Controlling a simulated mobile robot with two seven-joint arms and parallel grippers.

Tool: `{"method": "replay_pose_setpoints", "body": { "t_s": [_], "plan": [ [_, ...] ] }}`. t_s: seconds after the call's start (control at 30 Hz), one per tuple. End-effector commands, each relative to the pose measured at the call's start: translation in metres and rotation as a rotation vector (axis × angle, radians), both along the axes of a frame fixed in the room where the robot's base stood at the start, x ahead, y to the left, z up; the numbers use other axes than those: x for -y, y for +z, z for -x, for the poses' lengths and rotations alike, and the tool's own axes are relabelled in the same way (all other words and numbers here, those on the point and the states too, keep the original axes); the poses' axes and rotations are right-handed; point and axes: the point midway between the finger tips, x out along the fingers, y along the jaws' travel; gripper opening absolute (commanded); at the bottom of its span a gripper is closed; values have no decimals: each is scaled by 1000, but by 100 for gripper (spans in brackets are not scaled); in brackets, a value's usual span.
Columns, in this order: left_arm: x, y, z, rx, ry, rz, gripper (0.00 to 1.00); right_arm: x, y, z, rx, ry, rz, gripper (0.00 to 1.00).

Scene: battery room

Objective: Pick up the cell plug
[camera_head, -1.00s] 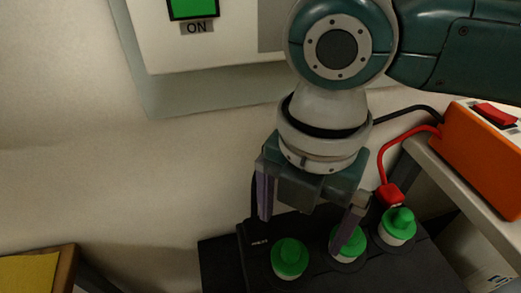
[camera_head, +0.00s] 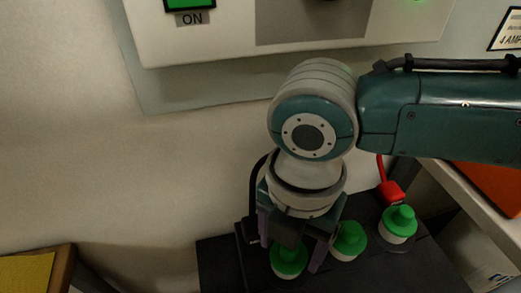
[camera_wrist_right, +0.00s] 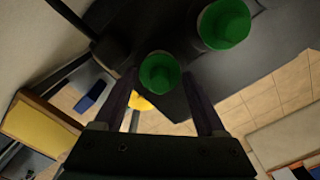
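Three green-topped cell plugs stand in a row on the black battery (camera_head: 220,262): a left one (camera_head: 288,262), a middle one (camera_head: 348,240) and a right one (camera_head: 399,222). My right gripper (camera_head: 290,256) is above the left plug, pointing down, with its fingers apart on either side of that plug. In the right wrist view the gripper (camera_wrist_right: 160,80) is open, with one green plug (camera_wrist_right: 160,72) between the fingers and another (camera_wrist_right: 224,24) beyond. I cannot tell whether the fingers touch the plug. My left gripper is not in view.
A red clamp (camera_head: 391,193) on a red cable sits behind the right plug. An orange box (camera_head: 492,184) stands on a shelf at the right. A wall panel (camera_head: 230,45) is above. A yellow-topped surface (camera_head: 30,272) is at the lower left.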

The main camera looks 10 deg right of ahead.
Motion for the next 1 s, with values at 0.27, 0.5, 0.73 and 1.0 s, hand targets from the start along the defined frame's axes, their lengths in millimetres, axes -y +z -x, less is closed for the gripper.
{"method": "replay_pose_setpoints", "body": {
  "t_s": [0.27,0.5,0.73,1.0],
  "plan": [
    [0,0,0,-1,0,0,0,0,0,0,0,0,0,40],
    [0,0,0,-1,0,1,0,0,0,0,0,-1,0,13],
    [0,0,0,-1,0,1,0,0,2,0,0,0,0,13],
    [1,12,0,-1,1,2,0,0,48,-1,4,0,-3,13]
  ]
}}
